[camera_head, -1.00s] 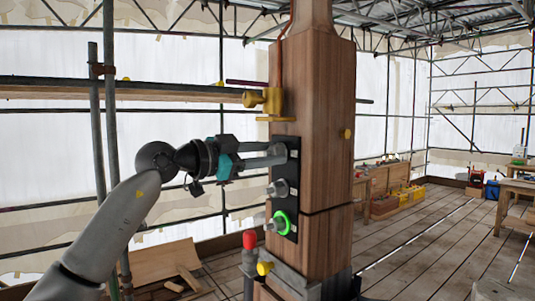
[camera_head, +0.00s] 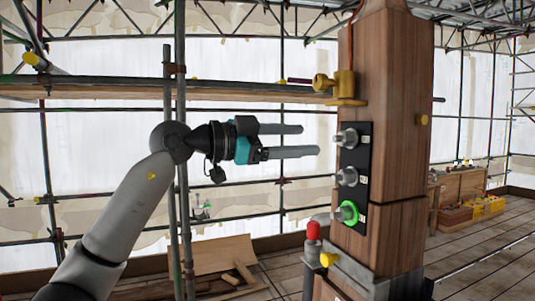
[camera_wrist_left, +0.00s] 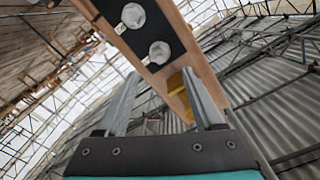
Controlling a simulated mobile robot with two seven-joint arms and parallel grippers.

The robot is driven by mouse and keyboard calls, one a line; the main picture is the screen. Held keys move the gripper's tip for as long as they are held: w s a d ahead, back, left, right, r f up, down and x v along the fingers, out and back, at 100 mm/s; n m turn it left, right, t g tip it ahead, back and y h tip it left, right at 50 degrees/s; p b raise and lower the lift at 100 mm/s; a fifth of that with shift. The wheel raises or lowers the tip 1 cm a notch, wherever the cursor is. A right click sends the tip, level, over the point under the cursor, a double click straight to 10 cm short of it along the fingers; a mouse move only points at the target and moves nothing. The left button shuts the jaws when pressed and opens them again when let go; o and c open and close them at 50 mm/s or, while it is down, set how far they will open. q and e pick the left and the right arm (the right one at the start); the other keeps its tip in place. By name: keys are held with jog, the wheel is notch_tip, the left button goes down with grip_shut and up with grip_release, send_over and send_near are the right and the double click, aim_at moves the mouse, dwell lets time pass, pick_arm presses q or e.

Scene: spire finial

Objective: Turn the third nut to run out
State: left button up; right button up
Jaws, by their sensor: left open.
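A black plate (camera_head: 357,158) on the wooden post (camera_head: 392,150) carries three grey nuts in a column. The top nut (camera_head: 346,138) and middle nut (camera_head: 346,177) stick out to the left. The bottom nut (camera_head: 348,213) has a glowing green ring around it. My left gripper (camera_head: 311,140) is open and empty, left of the top nut and apart from it. In the left wrist view, two pale nuts (camera_wrist_left: 159,52) (camera_wrist_left: 133,15) show on the plate beyond my open fingers (camera_wrist_left: 160,75). The third nut is not seen there. My right gripper is not in view.
A yellow bracket (camera_head: 345,88) sits on the post above the plate. A red-capped part (camera_head: 313,230) and a yellow knob (camera_head: 328,259) stand below the nuts. Scaffold poles (camera_head: 180,150) rise behind my left arm.

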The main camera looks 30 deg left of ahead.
pick_arm(q)
jog(key=b+v, duration=0.2)
jog(key=v, duration=0.4)
jog(key=shift+s, duration=0.1)
